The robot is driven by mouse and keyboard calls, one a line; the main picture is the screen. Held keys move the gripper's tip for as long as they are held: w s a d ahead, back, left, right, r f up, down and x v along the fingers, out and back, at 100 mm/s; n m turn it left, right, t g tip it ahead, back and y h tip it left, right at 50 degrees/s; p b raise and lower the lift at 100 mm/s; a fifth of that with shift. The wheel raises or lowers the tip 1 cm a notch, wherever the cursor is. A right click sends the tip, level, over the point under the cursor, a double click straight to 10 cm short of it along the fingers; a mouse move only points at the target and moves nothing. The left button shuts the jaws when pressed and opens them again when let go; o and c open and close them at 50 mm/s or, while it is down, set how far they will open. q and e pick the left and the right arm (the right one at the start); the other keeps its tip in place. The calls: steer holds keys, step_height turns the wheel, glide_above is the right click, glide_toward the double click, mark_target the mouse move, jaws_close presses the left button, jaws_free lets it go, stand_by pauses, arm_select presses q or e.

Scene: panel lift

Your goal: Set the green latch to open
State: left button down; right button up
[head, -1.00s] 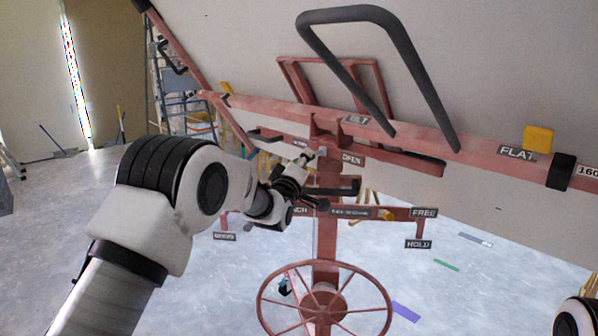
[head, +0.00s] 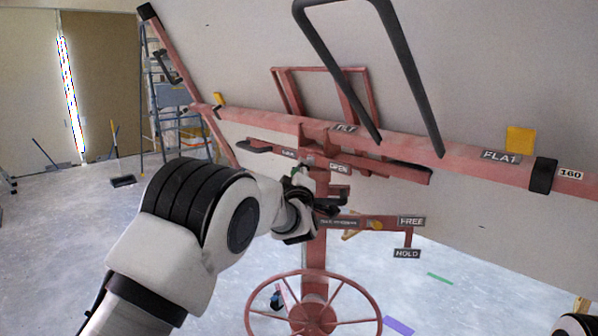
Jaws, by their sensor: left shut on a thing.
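The red panel lift stands in the middle, with an OPEN label (head: 340,167) and a LOCK label (head: 287,153) on its mast head. My left gripper (head: 304,183) is at the mast, just left of and below the OPEN label, and is shut. Its dark fingers and wrist cover what it holds. The green latch is mostly hidden there, with only a faint greenish patch showing, so its exact angle cannot be told.
A red handwheel (head: 313,312) is low on the mast. A red side arm bears FREE (head: 411,221) and HOLD (head: 407,254) labels. The large pale panel (head: 480,80) slopes overhead behind the crossbar. A ladder (head: 165,90) stands at the back left. The floor at left is mostly clear.

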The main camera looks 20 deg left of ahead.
arm_select(q)
steer(key=c, duration=1)
jaws_free()
steer(key=v, duration=0.7)
steer(key=shift+s+d, duration=0.1)
steer(key=shift+s, duration=0.1)
